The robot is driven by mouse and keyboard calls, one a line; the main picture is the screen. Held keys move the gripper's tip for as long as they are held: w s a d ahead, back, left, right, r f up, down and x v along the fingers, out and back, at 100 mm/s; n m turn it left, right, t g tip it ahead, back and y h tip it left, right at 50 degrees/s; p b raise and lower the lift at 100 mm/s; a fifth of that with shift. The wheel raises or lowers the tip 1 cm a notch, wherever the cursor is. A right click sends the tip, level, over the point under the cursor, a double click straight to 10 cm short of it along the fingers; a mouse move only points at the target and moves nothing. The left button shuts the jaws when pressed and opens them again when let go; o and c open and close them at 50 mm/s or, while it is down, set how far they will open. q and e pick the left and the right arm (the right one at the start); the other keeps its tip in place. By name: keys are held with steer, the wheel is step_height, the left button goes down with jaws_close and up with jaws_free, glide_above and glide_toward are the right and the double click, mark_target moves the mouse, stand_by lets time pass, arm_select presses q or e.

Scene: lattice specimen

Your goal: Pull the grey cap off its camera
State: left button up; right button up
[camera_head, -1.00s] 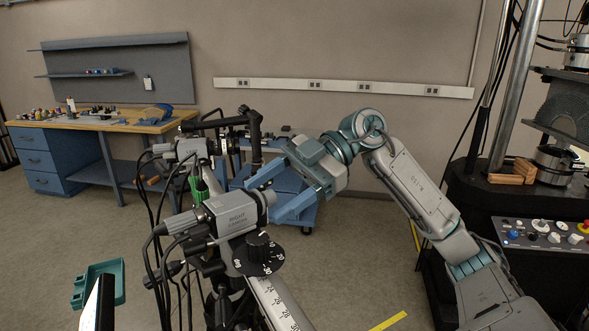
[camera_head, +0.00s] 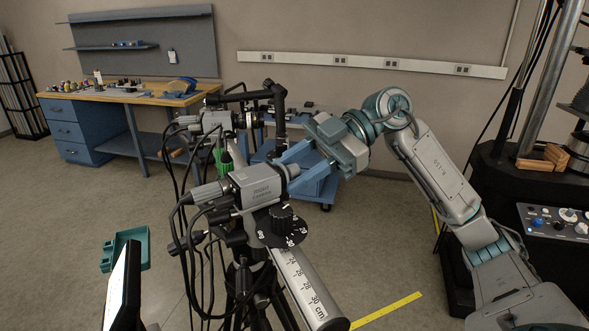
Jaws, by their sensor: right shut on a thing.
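The camera labelled RIGHT CAMERA (camera_head: 257,188) is a grey box on a tripod rail, near the middle of the head view. A small grey cap (camera_head: 291,171) is at its lens end, on the right, partly covered by my fingers. My right gripper (camera_head: 285,174) comes from the upper right, its two blue fingers shut on the cap from either side. The cap still appears to be at the lens; I cannot tell whether there is a gap. A second, similar camera (camera_head: 213,122) stands behind to the left. My left gripper is not in view.
Black cables hang left of the cameras. A scaled rail (camera_head: 304,289) runs toward the front. A teal tray (camera_head: 127,249) and a dark-edged screen (camera_head: 123,289) are at lower left. A blue cart (camera_head: 318,187) is behind the gripper. A black machine bench (camera_head: 497,190) stands at right.

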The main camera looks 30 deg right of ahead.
steer(key=shift+d, duration=0.1)
stand_by(0.8)
steer(key=shift+d, duration=0.55)
steer(key=shift+d+b, duration=1.05)
steer(key=shift+d, duration=0.7)
